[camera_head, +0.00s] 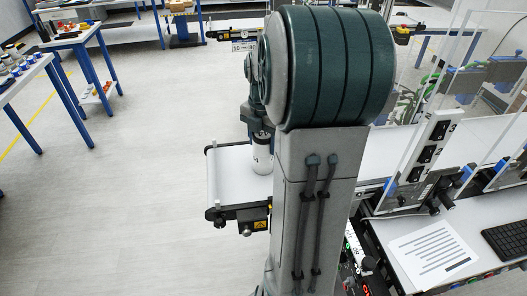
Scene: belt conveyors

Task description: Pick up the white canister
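The white canister (262,158) stands upright at the end of a white conveyor belt (232,180), close beside my grey arm column. It has a dark top, and its right edge is close to or partly behind the arm. The lower part of my arm and my gripper (260,132) come down directly above the canister, at its top. The large dark teal arm joint in front hides most of the wrist. The fingers are too small and covered to show whether they are open or touching the canister.
Another white belt stretch runs to the right behind my arm, beside a switch panel (427,146) and clear screens. A paper sheet (432,252) and keyboard (507,238) lie at lower right. Blue-legged tables (75,40) stand at upper left. The floor left of the conveyor is clear.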

